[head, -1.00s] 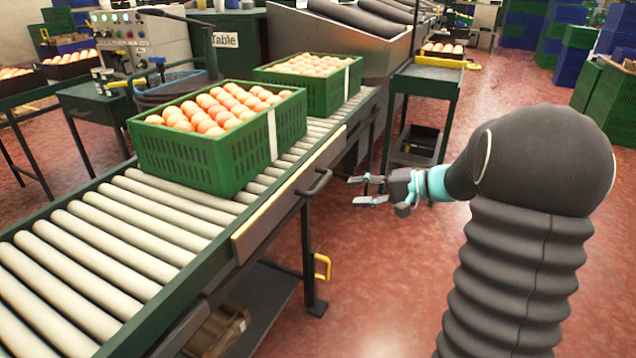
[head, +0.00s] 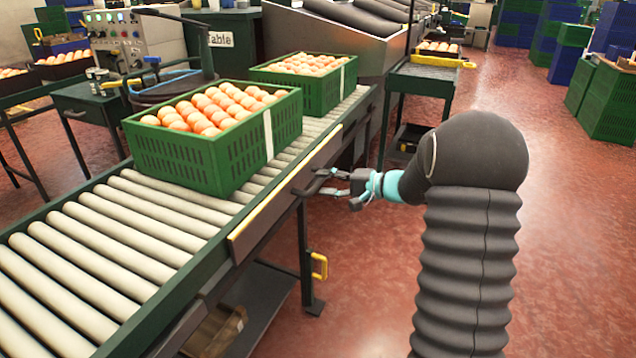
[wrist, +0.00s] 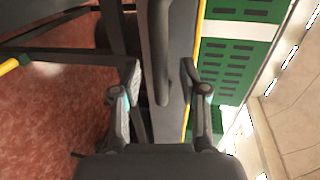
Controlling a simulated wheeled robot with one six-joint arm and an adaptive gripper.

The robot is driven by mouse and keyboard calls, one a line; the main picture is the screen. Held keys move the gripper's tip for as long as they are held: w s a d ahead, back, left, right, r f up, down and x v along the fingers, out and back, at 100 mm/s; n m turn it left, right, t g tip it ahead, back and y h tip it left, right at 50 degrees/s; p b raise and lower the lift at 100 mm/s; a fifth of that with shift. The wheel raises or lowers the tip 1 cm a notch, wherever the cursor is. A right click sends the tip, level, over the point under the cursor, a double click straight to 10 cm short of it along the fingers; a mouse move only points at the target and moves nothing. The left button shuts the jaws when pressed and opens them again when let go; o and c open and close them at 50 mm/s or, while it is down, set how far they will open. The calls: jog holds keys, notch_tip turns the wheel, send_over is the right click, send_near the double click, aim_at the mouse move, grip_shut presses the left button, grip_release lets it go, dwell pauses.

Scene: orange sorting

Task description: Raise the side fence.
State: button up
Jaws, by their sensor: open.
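The side fence (head: 262,222) is a long dark panel with a yellow-and-wood top edge along the near side of the roller conveyor. It hangs low, its top edge near roller level. Its dark bar handle is mostly hidden behind my gripper in the head view, and shows between the fingers in the wrist view (wrist: 156,50). My gripper (head: 322,182) is open at the handle, one finger on each side of it in the wrist view. I cannot tell whether the fingers touch it.
Two green crates of oranges, a near one (head: 178,158) and a far one (head: 330,92), stand on the rollers (head: 95,245) behind the fence. A yellow handle (head: 319,266) sits lower on the conveyor frame.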

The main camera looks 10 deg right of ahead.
jog(key=shift+x, duration=1.3)
jog(key=shift+c, duration=0.2)
grip_shut()
